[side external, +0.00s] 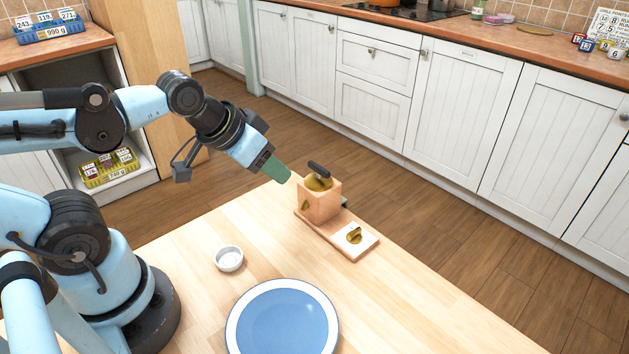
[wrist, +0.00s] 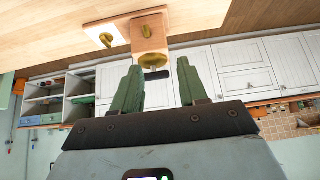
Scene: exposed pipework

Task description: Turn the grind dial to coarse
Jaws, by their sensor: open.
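A wooden grinder box (side external: 319,201) stands upright on a wooden base near the table's far edge, with a brass bowl and a dark crank handle (side external: 319,169) on top. A brass dial (side external: 354,236) sits on a white plate on the base, right of the box. Another brass knob (side external: 305,205) is on the box's side. Both also show in the wrist view, the dial (wrist: 106,39) left of the knob (wrist: 146,30). Its markings are too small to read. My gripper (side external: 281,173), with green fingers, is open and empty, above and left of the box, apart from both brass parts.
A small white bowl (side external: 229,259) and a blue plate with a white rim (side external: 283,322) lie on the table (side external: 390,310) nearer my base. The table right of the plate is clear. White cabinets (side external: 450,100) stand beyond the floor.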

